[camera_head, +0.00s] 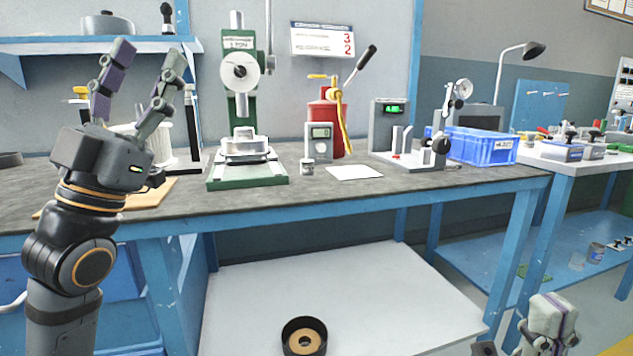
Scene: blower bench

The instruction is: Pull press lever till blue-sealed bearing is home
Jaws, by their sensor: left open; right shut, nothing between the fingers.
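The green arbor press (240,107) marked "1 TON" stands on the bench left of centre, with a pale round hub on its front. A thin grey bar, which looks like its lever (269,35), rises upright at the hub's right side. Pale metal parts (245,147) sit on the press base under the ram. I cannot make out a blue seal or tell how deep any bearing sits. My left gripper (148,59) is open and empty, pointing up, left of the press and apart from it. My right gripper (551,312) is shut and empty at the lower right, below bench height.
A red pump (326,112) with a black-handled lever stands right of the press. A small can (307,166) and white sheet (354,172) lie near the front. A blue bin (485,148) is farther right. A black ring-shaped part (304,337) is low in front.

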